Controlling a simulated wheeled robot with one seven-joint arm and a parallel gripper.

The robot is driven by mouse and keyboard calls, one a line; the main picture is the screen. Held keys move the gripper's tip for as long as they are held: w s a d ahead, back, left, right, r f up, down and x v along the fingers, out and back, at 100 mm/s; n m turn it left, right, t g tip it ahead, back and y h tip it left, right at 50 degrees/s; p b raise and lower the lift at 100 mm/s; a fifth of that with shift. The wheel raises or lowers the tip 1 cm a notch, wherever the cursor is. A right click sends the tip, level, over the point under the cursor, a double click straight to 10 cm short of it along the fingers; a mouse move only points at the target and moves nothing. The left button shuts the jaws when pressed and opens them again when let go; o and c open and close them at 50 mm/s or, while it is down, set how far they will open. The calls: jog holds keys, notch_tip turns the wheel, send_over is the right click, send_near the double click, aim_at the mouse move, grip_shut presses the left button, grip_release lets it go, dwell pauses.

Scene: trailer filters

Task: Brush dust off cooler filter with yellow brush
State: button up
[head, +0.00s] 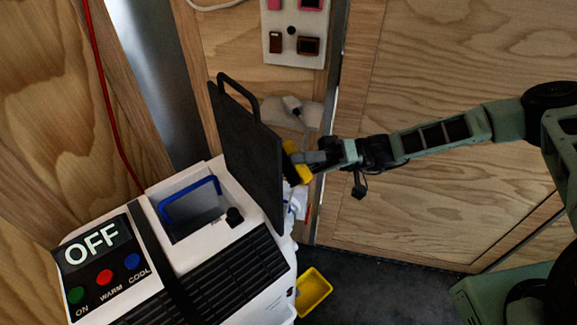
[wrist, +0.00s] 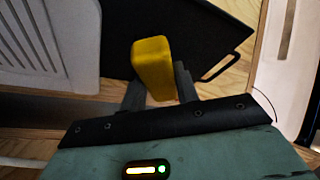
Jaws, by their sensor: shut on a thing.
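The cooler (head: 200,260) is a white box with a black grille, and its display reads OFF. A flat dark panel with a black handle, apparently the cooler filter (head: 248,150), stands upright at the cooler's right back edge. It also shows as a dark sheet in the wrist view (wrist: 205,28). My gripper (head: 312,160) is shut on the yellow brush (wrist: 152,62). The brush is at the right face of the panel, with its dark bristle side (head: 289,164) towards it. It looks touching or very close; I cannot tell which.
A blue handle (head: 190,184) spans an open slot in the cooler top. A yellow tray (head: 313,291) lies on the dark floor right of the cooler.

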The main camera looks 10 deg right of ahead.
jog(key=shift+w+d, duration=0.25)
jog(key=shift+d, duration=0.2)
jog(key=shift+w+d, duration=0.45)
jog(key=shift+d, duration=0.2)
jog(key=shift+w+d, duration=0.4)
jog(key=shift+d, duration=0.2)
